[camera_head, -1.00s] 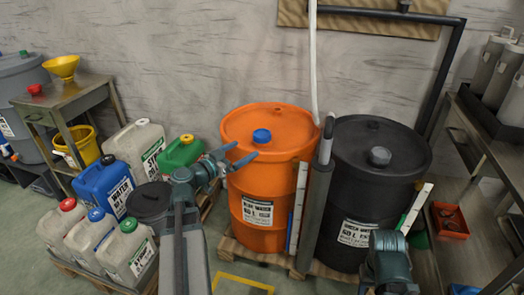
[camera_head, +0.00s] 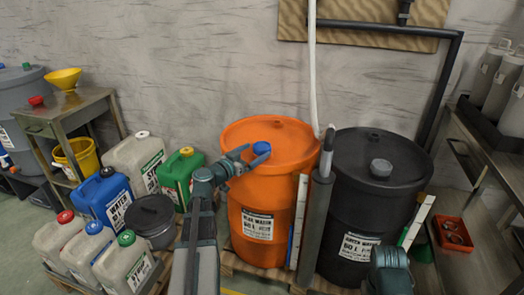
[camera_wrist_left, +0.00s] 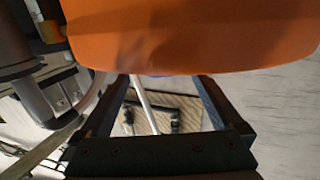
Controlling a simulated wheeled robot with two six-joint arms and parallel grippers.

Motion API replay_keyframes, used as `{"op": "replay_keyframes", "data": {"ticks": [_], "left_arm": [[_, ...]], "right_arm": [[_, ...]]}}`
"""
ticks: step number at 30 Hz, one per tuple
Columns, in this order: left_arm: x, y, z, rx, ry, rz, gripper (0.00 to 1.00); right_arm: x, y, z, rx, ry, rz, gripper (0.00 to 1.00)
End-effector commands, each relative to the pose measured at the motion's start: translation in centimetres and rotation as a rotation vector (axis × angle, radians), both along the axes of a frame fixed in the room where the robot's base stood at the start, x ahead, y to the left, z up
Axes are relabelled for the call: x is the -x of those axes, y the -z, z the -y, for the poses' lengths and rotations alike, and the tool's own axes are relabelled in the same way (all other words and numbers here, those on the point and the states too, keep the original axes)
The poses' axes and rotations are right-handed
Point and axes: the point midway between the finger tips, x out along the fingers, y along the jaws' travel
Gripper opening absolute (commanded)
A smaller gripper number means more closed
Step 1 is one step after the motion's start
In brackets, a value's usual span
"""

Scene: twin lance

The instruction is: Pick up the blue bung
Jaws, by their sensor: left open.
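The blue bung (camera_head: 262,147) sits on top of the orange drum (camera_head: 250,190), near its front left. My left gripper (camera_head: 257,155) reaches over the drum's rim from the left, its two open fingers pointing at the bung, with the bung just at their tips. I cannot tell whether they touch it. In the left wrist view the open fingers (camera_wrist_left: 162,88) show with the orange drum (camera_wrist_left: 190,35) filling the top, and only a thin blue sliver at the drum's edge. My right gripper (camera_head: 388,272) is at the bottom right; its jaws are not clear.
A black drum (camera_head: 375,200) with a grey bung (camera_head: 380,168) stands to the right. A grey lance (camera_head: 326,155) stands between the drums. Several jerrycans, including a blue one (camera_head: 100,200) and a green one (camera_head: 181,178), stand at left. A metal bench (camera_head: 475,240) is at right.

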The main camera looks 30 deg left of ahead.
Motion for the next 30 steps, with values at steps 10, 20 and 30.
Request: {"op": "replay_keyframes", "data": {"ticks": [10, 20, 30], "left_arm": [[-3.0, 0.4, 0.0, 0.000, 0.003, 0.000, 1.00], [-5.2, 0.5, 0.4, 0.000, 0.000, 0.000, 1.00], [-5.1, 0.5, 0.4, 0.000, 0.000, 0.000, 0.51]], "right_arm": [[0.0, 0.4, 0.0, 0.000, -0.001, 0.000, 0.50], [0.0, 0.5, 0.0, -0.001, -0.001, 0.000, 0.50], [0.0, 0.5, 0.0, -0.001, -0.001, 0.000, 0.50]]}}
